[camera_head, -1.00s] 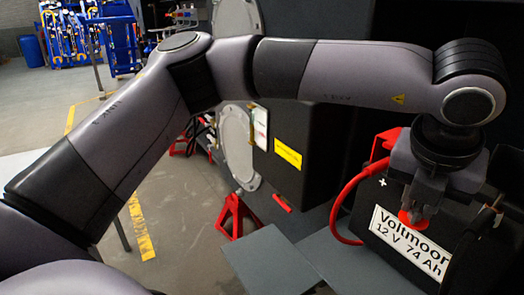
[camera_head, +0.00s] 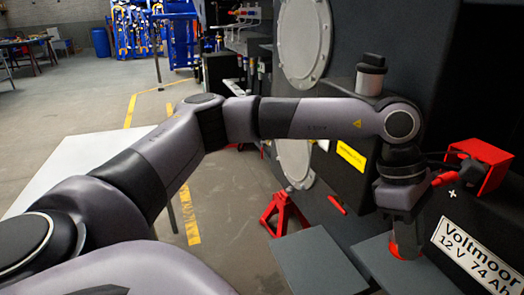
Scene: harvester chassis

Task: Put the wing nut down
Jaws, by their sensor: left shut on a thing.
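My left gripper (camera_head: 405,246) comes down from the arm on the right side of the head view and is shut on the red wing nut (camera_head: 402,255). Only a red edge of the wing nut shows at the fingertips. The gripper hangs over a grey flat plate (camera_head: 400,276), left of the black battery. I cannot tell whether the wing nut touches the plate. My right gripper is not in view.
The black battery (camera_head: 430,247) has a white "Voltmoor" label and a red terminal cover (camera_head: 480,165) with a red clamp. Another grey plate (camera_head: 318,262) lies to the left, with bare room on top. A red jack stand (camera_head: 283,213) stands behind it. The dark chassis rises behind.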

